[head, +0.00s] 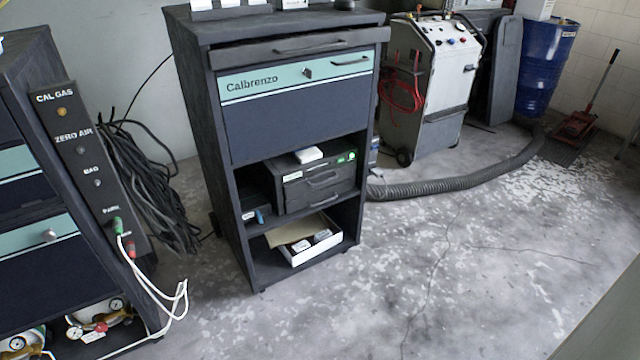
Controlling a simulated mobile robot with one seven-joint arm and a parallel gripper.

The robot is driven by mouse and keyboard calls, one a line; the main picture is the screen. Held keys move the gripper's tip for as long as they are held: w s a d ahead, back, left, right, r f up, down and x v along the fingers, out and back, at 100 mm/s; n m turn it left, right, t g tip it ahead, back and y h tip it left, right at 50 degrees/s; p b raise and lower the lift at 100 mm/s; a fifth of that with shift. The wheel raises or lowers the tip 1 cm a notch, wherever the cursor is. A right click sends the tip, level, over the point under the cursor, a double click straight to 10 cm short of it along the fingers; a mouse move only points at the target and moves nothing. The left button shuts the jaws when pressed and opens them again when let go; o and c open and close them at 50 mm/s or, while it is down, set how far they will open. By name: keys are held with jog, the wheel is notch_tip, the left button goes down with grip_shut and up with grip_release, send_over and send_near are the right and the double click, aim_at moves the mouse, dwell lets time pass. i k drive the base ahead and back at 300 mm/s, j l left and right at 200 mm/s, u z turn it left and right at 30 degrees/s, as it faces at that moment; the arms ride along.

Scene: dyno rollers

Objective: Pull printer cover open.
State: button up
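The printer (318,184) is a dark grey box on the middle shelf of the Calbrenzo cabinet. Its front faces me and carries curved handles and a small green light at the upper right. The printer's front cover (322,181) looks shut. A small white item (308,154) lies on top of the printer. My gripper is not in view.
The Calbrenzo cabinet (292,125) has a handled drawer above and an open lower shelf with a white box (312,246). A cabinet with a gas panel (92,170) stands left. A hose (450,184) crosses the floor. Floor (440,280) ahead and right is clear.

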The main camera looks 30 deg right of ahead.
aim_at(297, 189)
jog(key=i+l, duration=0.7)
jog(key=l, duration=0.7)
jog(key=i+z, duration=0.05)
